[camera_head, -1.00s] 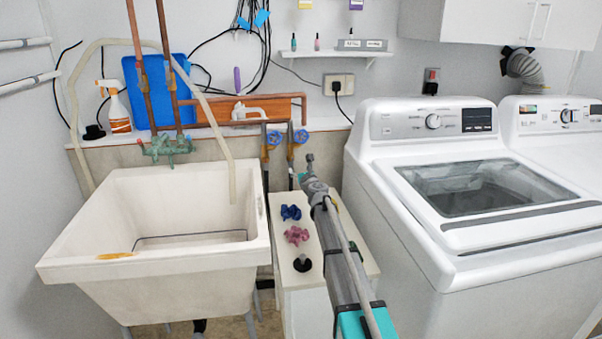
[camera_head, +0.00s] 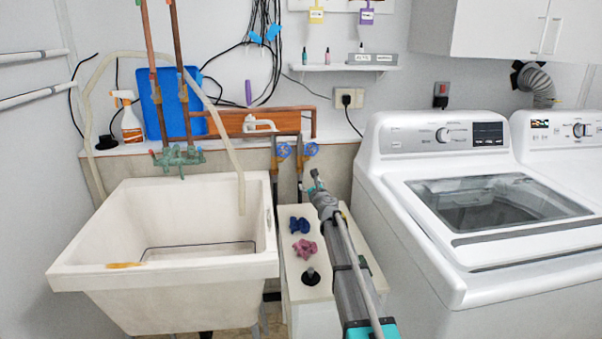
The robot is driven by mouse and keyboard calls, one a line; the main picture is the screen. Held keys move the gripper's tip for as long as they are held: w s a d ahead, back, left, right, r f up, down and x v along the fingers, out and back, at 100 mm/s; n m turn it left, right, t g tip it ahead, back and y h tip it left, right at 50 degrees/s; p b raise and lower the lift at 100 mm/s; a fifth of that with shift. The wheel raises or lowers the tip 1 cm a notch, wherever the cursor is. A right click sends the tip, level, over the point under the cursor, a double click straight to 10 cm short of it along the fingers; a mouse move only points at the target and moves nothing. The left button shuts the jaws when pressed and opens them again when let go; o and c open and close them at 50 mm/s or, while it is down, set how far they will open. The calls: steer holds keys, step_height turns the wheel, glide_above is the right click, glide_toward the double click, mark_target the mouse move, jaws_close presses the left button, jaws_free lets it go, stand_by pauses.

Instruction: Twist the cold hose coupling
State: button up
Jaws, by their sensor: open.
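Two blue-handled valves stand on pipes behind the narrow white cabinet, a left valve (camera_head: 283,150) and a right valve (camera_head: 311,149). Pipes run down from them along the wall. I cannot pick out the cold hose coupling for certain at this size. My gripper (camera_head: 315,175) is at the far end of my grey arm, over the back of the cabinet. In the picture it lies just below the right valve and looks apart from it. It is open, with nothing seen in it. My gripper and arm hide part of the area behind them.
The narrow cabinet (camera_head: 292,268) bears a blue knob-like piece (camera_head: 299,226), a pink one (camera_head: 304,250) and a black one (camera_head: 311,276). A white sink (camera_head: 95,272) stands close on the left. A white washer (camera_head: 400,215) stands close on the right.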

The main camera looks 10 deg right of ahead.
mark_target(301, 171)
steer(key=n, duration=3.3)
steer(key=shift+w, duration=0.1)
steer(key=w, duration=0.4)
steer(key=w+a, duration=0.1)
steer(key=w, duration=0.4)
steer(key=w+a, duration=0.1)
steer(key=w, duration=0.3)
steer(key=shift+w, duration=0.2)
